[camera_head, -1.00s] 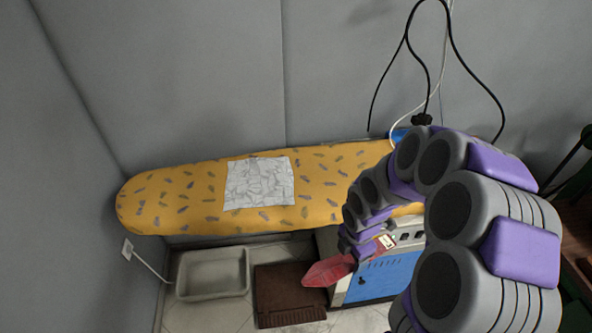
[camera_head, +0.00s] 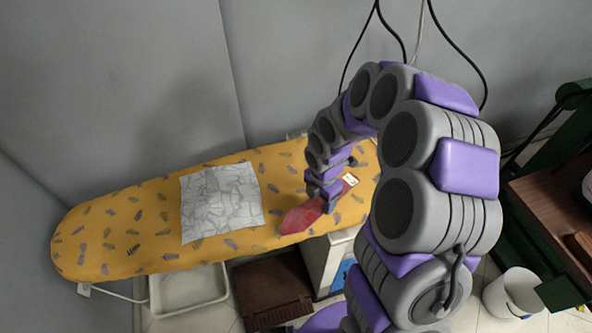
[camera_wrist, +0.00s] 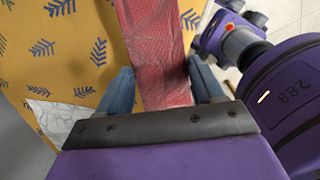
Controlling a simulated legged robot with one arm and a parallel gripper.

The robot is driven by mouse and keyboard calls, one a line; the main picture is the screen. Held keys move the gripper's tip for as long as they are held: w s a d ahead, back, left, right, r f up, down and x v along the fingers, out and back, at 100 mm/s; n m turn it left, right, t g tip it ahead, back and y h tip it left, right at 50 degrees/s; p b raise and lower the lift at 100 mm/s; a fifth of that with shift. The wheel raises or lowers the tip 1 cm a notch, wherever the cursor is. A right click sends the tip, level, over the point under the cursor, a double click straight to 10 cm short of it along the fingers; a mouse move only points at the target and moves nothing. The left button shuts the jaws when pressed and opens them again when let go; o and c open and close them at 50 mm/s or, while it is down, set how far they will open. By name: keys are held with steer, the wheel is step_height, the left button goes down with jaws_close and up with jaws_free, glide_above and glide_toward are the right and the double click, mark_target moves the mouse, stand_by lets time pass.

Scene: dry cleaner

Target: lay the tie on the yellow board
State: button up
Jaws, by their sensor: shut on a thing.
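The red tie (camera_head: 304,216) is in my gripper (camera_head: 330,202), at the right part of the yellow board (camera_head: 140,215). The board has a dark leaf pattern. In the wrist view the tie (camera_wrist: 152,50) runs between the two blue fingers of my gripper (camera_wrist: 165,88), with the yellow board (camera_wrist: 60,45) to its left. The tie overlaps the board's front edge in the head view. I cannot tell whether it touches the board. A small pale label (camera_head: 349,180) shows by the gripper.
A grey-white patterned cloth (camera_head: 220,202) lies on the board's middle. A white bucket (camera_head: 513,292) and a brown table (camera_head: 565,205) stand right. The board's left end is clear.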

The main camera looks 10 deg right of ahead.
steer(key=w, duration=0.4)
steer(key=w+f+b, duration=0.1)
steer(key=w, duration=0.3)
steer(key=w+d, duration=0.1)
steer(key=w, duration=0.3)
steer(key=shift+f, duration=0.15)
steer(key=shift+w+a+b, duration=0.15)
steer(key=shift+w+b, duration=0.15)
steer(key=shift+w, duration=0.4)
steer(key=f, duration=0.2)
steer(key=f+b, duration=0.1)
steer(key=shift+d+f, duration=0.2)
steer(key=shift+f, duration=0.15)
steer(key=shift+r, duration=0.1)
steer(key=o, duration=1)
steer(key=shift+o, duration=0.2)
steer(key=shift+a, duration=0.1)
